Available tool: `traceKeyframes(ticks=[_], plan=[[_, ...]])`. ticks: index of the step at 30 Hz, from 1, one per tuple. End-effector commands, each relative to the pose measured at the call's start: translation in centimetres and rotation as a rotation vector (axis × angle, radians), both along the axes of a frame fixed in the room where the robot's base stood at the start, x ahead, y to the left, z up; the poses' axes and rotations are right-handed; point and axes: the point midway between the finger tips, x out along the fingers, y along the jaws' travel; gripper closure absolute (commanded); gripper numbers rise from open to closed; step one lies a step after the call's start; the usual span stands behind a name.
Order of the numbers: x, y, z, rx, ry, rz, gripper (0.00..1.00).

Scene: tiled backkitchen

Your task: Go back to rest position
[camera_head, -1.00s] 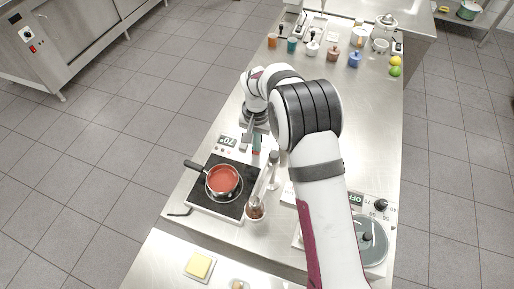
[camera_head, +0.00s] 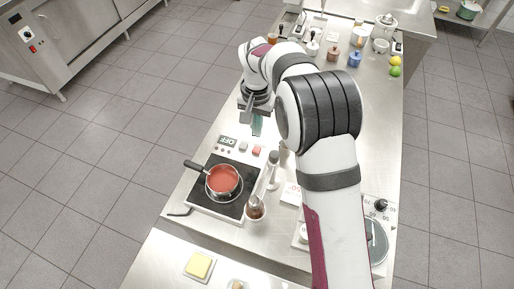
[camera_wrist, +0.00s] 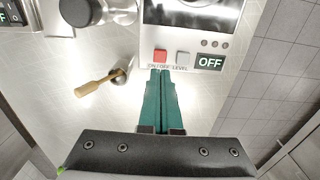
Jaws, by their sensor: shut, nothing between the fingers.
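My gripper (camera_head: 257,125) is above the steel counter (camera_head: 219,120), beyond the hotplate's control panel. In the wrist view its green fingers (camera_wrist: 159,76) are together with nothing between them. They point toward the hotplate panel (camera_wrist: 188,58), which has a red button, a grey button and an OFF display. My arm reaches across the counter from the front and hides part of its middle and right side.
A pan (camera_head: 222,181) of red sauce stands on the black hotplate (camera_head: 231,208). Butter (camera_head: 198,265) lies at the front. Several jars, a blue pot (camera_head: 354,59) and green fruit (camera_head: 395,71) stand at the back.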

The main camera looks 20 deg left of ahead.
Motion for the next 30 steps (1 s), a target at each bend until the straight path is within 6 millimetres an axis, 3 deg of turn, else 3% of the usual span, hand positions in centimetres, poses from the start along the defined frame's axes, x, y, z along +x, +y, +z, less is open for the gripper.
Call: traceKeyframes(ticks=[11,14,15,17,19,22,24,27,30], plan=[[0.0,-0.1,0.1,0.000,-0.001,-0.002,1.00],[-0.5,-2.6,2.6,0.010,0.002,-0.039,1.00],[-1.3,-4.8,4.6,0.018,0.004,-0.071,1.00],[-3.7,-9.0,7.9,0.034,0.014,-0.134,1.00],[-8.1,-14.2,11.1,0.057,0.026,-0.218,1.00],[-15.6,-19.5,13.2,0.092,0.040,-0.328,1.00],[-20.4,-21.5,13.1,0.114,0.047,-0.389,1.00],[-25.2,-22.7,12.2,0.137,0.054,-0.450,1.00],[-27.5,-23.1,11.3,0.149,0.057,-0.478,1.00]])
